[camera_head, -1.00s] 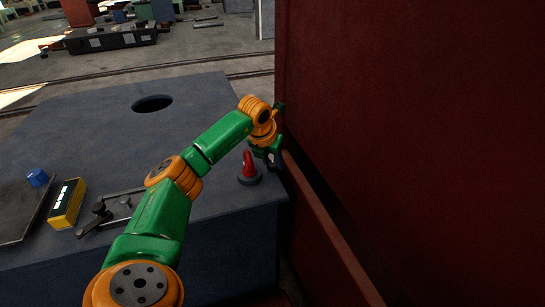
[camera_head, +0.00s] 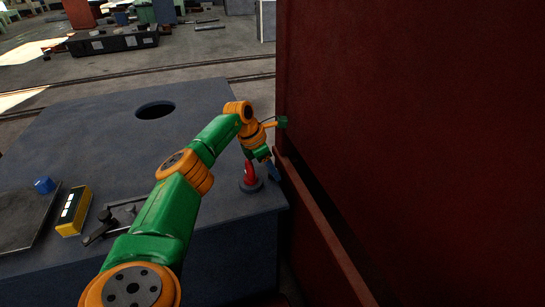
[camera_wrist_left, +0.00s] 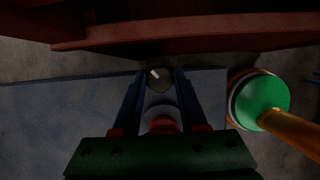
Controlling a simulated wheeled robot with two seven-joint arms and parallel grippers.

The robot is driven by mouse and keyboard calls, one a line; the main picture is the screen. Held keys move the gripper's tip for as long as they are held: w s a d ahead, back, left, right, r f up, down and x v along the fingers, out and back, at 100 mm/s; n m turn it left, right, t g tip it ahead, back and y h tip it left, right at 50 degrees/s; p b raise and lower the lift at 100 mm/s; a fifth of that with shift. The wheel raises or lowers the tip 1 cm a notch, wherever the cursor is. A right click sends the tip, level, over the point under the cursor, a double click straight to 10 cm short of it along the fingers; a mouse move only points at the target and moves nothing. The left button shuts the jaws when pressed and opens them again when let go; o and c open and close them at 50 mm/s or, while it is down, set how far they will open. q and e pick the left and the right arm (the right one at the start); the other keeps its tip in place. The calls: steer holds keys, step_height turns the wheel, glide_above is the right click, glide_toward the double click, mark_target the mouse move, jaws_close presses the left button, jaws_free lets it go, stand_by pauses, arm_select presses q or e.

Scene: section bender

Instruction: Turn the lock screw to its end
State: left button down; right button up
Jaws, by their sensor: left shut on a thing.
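The lock screw (camera_head: 249,174) has a red upper part and a dark round base. It stands near the right front corner of the blue-grey block in the head view. My left gripper (camera_head: 264,168) comes down on it from above and behind, tilted, with the fingers against its red part. In the left wrist view, my left gripper (camera_wrist_left: 158,82) is shut on the lock screw (camera_wrist_left: 163,122), whose red and grey parts show between the two dark blue fingers. Part of the screw is hidden by the gripper. My right gripper is not in view.
A tall red wall (camera_head: 410,110) rises close to the right of the gripper, with a red ledge (camera_head: 325,225) below. The block's top (camera_head: 100,140) has a round hole (camera_head: 155,110). A yellow box (camera_head: 73,212), blue piece (camera_head: 45,184) and dark clamp-like part (camera_head: 112,218) lie at the left.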

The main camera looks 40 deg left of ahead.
arm_select(q)
steer(key=shift+m, duration=0.4)
steer(key=shift+c, duration=2.2)
jaws_free()
steer(key=v, duration=0.7)
steer(key=shift+p, duration=0.4)
